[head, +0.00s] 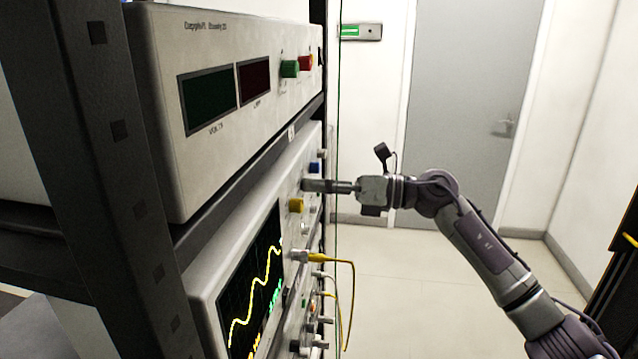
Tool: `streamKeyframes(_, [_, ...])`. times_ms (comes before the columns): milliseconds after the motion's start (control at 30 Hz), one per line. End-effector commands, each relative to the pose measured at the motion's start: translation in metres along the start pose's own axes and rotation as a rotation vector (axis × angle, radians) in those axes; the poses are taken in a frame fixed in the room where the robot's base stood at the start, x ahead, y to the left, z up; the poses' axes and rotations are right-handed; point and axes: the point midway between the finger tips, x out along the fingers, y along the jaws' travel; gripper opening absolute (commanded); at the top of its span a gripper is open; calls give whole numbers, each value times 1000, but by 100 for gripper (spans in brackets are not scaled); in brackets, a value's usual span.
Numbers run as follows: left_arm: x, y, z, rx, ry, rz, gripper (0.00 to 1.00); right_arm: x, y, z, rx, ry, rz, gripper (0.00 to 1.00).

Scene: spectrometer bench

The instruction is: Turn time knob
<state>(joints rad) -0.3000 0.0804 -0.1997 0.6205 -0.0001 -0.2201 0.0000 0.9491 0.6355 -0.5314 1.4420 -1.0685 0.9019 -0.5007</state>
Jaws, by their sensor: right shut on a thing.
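The oscilloscope (213,279) sits in the rack, seen at a steep angle, with a yellow wave on its screen. Its front carries a blue knob (315,168), a yellow knob (296,205) and several small grey ones. My right gripper (309,186) reaches in from the right, level, with its fingertips at the panel between the blue and yellow knobs. It is shut on a knob there, which the fingers mostly hide. I cannot read a label to confirm that this is the time knob. My left gripper is not in view.
A power supply (160,110) with two dark displays, a green knob (289,69) and a red knob (306,63) sits above the oscilloscope. Yellow cables (351,290) hang from the lower panel. A black rack post (110,150) stands at left. The floor before the grey door (470,100) is clear.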

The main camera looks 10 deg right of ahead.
Motion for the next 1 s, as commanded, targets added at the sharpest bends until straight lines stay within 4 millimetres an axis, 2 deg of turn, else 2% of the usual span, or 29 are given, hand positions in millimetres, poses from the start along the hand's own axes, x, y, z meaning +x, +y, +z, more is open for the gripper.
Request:
streamKeyframes(567, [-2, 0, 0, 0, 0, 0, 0, -1, 0, 3, 32, -7, -1, 0])
streamKeyframes(600, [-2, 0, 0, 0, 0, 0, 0, -1, 0, 3, 32, -7, -1, 30])
streamKeyframes(700, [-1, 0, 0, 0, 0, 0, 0, -1, 0, 2, 32, -5, -1, 46])
streamKeyframes(1000, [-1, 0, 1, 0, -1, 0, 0, -1, 0, 1, 33, -2, -1, 48])
